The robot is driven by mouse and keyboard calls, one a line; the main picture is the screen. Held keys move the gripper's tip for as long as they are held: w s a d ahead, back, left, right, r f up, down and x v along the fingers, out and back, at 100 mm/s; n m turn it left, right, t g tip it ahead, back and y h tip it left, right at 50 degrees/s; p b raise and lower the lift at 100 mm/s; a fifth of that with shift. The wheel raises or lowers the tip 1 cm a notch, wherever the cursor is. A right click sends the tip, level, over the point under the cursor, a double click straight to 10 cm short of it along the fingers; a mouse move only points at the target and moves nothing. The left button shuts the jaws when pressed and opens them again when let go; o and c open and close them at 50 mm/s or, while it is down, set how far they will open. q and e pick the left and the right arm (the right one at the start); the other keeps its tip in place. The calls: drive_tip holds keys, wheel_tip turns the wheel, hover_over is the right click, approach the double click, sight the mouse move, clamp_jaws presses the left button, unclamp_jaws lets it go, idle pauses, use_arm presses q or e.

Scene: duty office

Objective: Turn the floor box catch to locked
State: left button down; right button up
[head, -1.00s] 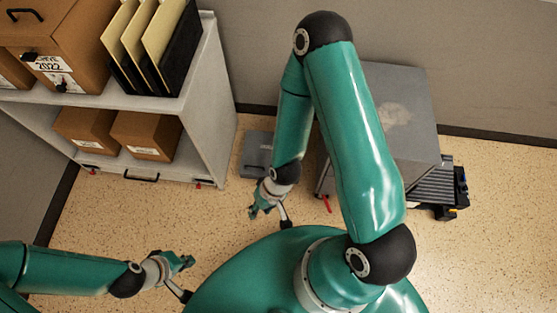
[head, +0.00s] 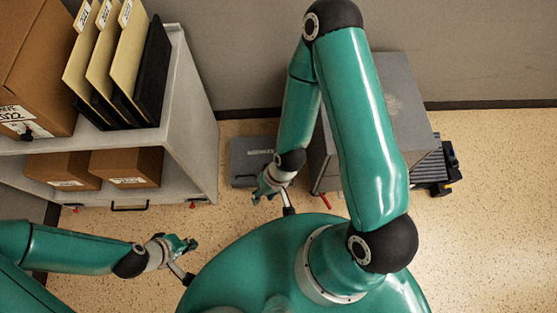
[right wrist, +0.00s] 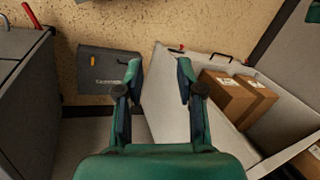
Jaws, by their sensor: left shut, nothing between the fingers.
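The floor box (head: 250,150) is a flat grey box on the speckled floor, between the shelf unit and a grey cabinet. It also shows in the right wrist view (right wrist: 108,83), with a small orange catch (right wrist: 84,58) on its top and lettering too small to read. Whether the catch is at locked cannot be told. My right gripper (head: 262,192) overlaps the box's near edge in the head view. In the right wrist view its fingers (right wrist: 160,68) are apart and empty, right of the box. My left gripper (head: 190,245) is shut and empty at lower left.
The shelf unit (head: 193,110) with cartons and folders stands left of the box. The grey cabinet (head: 400,95) stands right, with a red lever (head: 319,201) at its foot. A wall runs behind. Speckled floor (head: 100,222) is clear in front of the shelf.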

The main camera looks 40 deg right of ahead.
drive_tip(key=w+d+f+m+t+h+b, duration=0.1)
drive_tip(key=w+d+f+b, duration=0.5)
drive_tip(key=f+b, duration=0.7)
drive_tip(key=w+d+f+m+t+h+b, duration=0.1)
drive_tip(key=w+d+f+h+b, duration=0.2)
drive_tip(key=w+d+f+b, duration=0.4)
drive_tip(key=w+d+f+m+t+h+b, duration=0.1)
drive_tip(key=w+d+f+b, duration=0.5)
drive_tip(key=f+b, duration=1.3)
drive_tip(key=shift+w+d+f+m+h, duration=0.1)
drive_tip(key=shift+w+f+m+h, duration=0.1)
drive_tip(key=shift+f, duration=2.1)
drive_tip(key=shift+w+d+f+m+h, duration=0.1)
drive_tip(key=shift+f+m+h, duration=0.1)
drive_tip(key=shift+f, duration=2.15)
drive_tip(key=shift+w+f+m+h, duration=0.1)
drive_tip(key=shift+f+h, duration=0.1)
drive_tip(key=shift+f, duration=2.1)
clamp_jaws()
drive_tip(key=shift+r, duration=0.1)
